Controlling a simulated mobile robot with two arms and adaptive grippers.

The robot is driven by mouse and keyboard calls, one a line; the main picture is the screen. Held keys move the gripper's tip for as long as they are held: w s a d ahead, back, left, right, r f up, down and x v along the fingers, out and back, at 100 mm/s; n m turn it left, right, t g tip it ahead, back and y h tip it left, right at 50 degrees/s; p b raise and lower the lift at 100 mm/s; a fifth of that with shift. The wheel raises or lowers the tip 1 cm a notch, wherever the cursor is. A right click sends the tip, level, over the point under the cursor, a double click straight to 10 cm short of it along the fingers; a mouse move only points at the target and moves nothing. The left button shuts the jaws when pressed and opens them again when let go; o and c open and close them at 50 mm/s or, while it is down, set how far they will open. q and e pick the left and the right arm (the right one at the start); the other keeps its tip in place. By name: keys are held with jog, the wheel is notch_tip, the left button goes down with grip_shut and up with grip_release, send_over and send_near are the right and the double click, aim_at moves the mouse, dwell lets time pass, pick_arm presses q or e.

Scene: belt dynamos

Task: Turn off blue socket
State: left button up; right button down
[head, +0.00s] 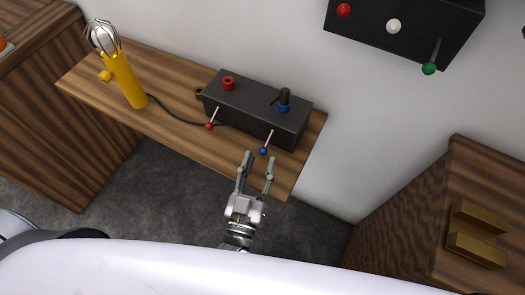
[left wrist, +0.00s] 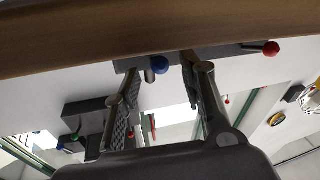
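A black box (head: 250,108) on a wooden shelf carries a red socket (head: 228,83) and a blue socket (head: 284,107). A black plug (head: 285,94) stands in the blue socket. On its front are a red-tipped lever (head: 209,125) and a blue-tipped lever (head: 264,151). My left gripper (head: 259,160) is open, its fingertips just in front of the blue knob. In the left wrist view, the blue knob (left wrist: 163,65) shows between the spread fingers (left wrist: 161,75), and the red knob (left wrist: 271,48) is at upper right. Contact cannot be told. My right gripper is out of view.
A wall box (head: 425,18) with red, white and green knobs hangs above. Wooden cabinets flank both sides. Grey floor lies below.

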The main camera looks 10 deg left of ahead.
pick_arm(q)
jog(key=s+f, duration=0.1)
jog(key=s, duration=0.7)
jog(key=shift+a, duration=0.35)
